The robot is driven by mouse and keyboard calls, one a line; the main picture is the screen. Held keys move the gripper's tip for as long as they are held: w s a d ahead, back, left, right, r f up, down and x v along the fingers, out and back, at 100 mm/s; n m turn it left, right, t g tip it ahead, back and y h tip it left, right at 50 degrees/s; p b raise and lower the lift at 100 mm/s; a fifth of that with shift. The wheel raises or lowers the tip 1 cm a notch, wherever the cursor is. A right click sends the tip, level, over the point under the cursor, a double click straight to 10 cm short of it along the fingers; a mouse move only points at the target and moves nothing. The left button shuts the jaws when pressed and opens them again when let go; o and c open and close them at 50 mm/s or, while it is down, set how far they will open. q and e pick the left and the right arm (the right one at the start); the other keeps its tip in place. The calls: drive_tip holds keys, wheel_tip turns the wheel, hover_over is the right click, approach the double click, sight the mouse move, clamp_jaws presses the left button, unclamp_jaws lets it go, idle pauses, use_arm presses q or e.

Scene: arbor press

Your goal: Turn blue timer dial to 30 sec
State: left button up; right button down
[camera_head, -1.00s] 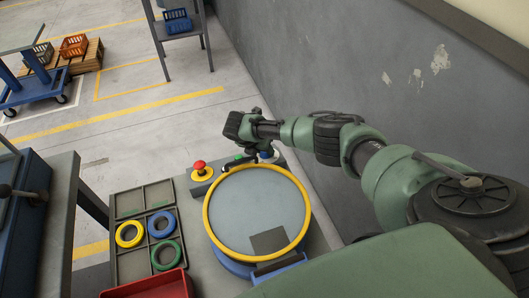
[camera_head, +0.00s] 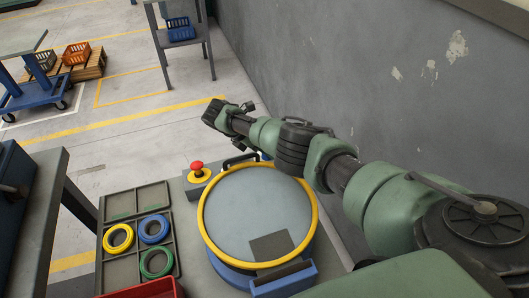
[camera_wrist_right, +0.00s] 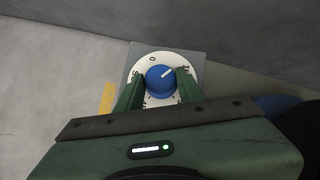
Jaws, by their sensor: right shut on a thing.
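The blue timer dial (camera_wrist_right: 160,78) sits on a white round face (camera_wrist_right: 153,100) with dark markings, on a grey plate. In the right wrist view its white pointer line aims up and to the right, between the 0 at the top and a mark at the right that I cannot read surely. My right gripper (camera_wrist_right: 160,76) is shut on the dial, one green finger on each side of it. In the head view my right arm reaches in from the right, past the round yellow-rimmed plate (camera_head: 255,210); its fingertips are not clear there. My left gripper is not in view.
A red stop button (camera_head: 197,168) stands left of the round plate. A sectioned tray (camera_head: 120,265) holds yellow, blue and green rings. A red bin (camera_head: 150,289) is at the front. A grey wall (camera_head: 400,120) runs along the right, close to my arm.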

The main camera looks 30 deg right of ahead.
drive_tip(key=c, duration=0.9)
unclamp_jaws()
drive_tip(key=shift+v, duration=3.9)
drive_tip(key=shift+d, duration=0.1)
